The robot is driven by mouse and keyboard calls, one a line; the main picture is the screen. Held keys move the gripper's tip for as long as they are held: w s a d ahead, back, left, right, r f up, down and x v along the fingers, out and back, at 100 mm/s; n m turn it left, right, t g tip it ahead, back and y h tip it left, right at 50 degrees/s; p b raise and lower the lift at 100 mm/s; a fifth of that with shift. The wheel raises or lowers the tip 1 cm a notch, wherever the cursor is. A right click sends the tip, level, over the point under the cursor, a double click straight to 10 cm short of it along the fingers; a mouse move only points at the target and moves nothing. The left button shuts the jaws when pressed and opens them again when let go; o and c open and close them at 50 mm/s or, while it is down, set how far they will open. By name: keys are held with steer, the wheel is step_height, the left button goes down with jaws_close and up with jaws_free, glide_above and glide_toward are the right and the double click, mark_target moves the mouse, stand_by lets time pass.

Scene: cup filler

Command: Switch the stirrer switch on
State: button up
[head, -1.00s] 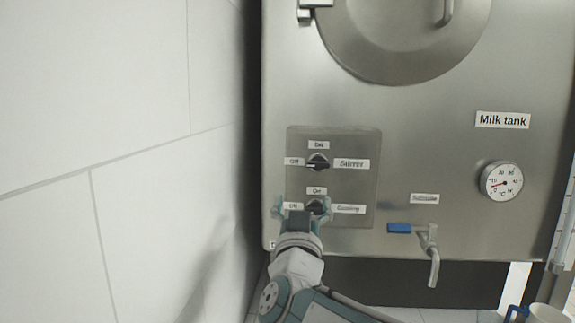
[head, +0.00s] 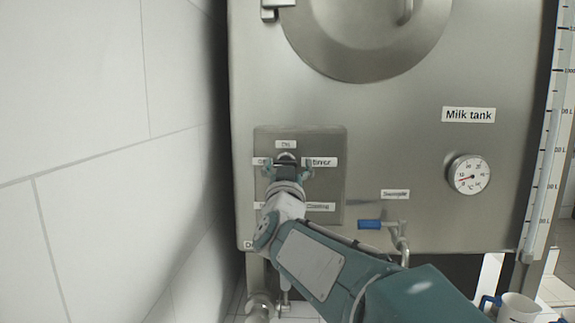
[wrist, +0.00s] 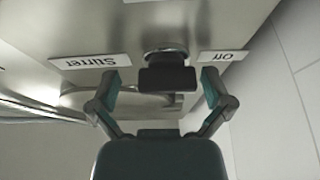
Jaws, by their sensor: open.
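The stirrer switch is a black rotary knob (wrist: 167,78) on the panel of the milk tank, between the "Stirrer" label (wrist: 90,62) and the "Off" label (wrist: 222,56), which appear upside down in the wrist view. In the head view my gripper (head: 287,170) is in front of it and hides most of it; the "On" label (head: 286,145) shows above. My gripper (wrist: 160,86) is open, with one finger on each side of the knob and a visible gap to each. I cannot tell which label the knob points to.
The cooling switch below is hidden behind my arm; its label (head: 320,207) shows. A tap with a blue handle (head: 370,224) and a thermometer (head: 469,175) are to the right. A white wall (head: 110,150) stands close on the left.

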steer(key=shift+a, duration=0.15)
steer(key=c, duration=0.7)
steer(key=shift+a, duration=0.3)
steer(key=c, duration=0.4)
steer(key=shift+f, duration=0.1)
steer(key=shift+d, duration=0.15)
